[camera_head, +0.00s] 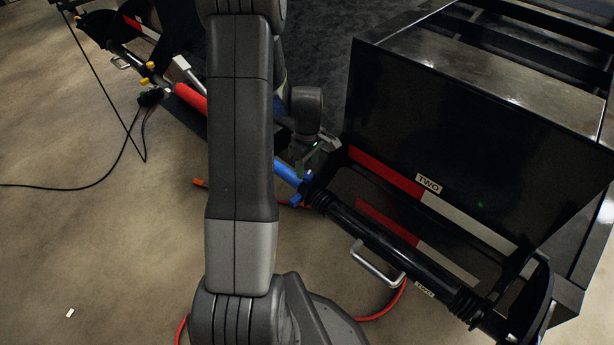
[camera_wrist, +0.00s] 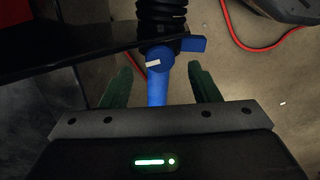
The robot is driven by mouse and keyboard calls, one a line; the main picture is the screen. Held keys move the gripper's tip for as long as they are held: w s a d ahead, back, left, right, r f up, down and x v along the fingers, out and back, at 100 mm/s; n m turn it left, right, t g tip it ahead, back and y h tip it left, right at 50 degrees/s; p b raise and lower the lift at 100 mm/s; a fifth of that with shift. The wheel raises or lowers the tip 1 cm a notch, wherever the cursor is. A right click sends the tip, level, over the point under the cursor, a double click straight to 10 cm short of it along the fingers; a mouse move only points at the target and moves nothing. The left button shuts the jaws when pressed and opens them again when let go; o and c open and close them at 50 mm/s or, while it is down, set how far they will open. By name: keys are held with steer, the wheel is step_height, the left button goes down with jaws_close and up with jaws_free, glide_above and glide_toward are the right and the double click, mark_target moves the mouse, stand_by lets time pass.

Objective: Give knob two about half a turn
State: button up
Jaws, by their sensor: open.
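A blue round knob with a short white mark (camera_wrist: 158,60) shows in the wrist view, at the end of a blue cylinder (camera_wrist: 157,88). The white mark points roughly left, slightly down. In the head view the blue part (camera_head: 288,174) shows at the left end of the black bar, near the panel labelled TWO (camera_head: 428,184). My gripper (camera_wrist: 160,70) is open, with one green finger on each side of the blue cylinder and gaps visible on both sides. In the head view my gripper (camera_head: 306,160) is partly hidden behind the blue part and frame.
A blue tab (camera_wrist: 193,44) sticks out right of the knob. A black frame edge (camera_wrist: 95,57) crosses at left. A metal handle (camera_head: 376,266) hangs on the bar. Red hoses (camera_head: 385,305) and a black cable (camera_head: 75,187) lie on the floor. A red cylinder (camera_head: 190,98) is at left.

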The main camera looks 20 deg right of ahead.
mark_target(307, 174)
steer(key=shift+f+b, duration=0.4)
steer(key=shift+f, duration=1.85)
steer(key=shift+c, duration=0.3)
steer(key=c, duration=0.9)
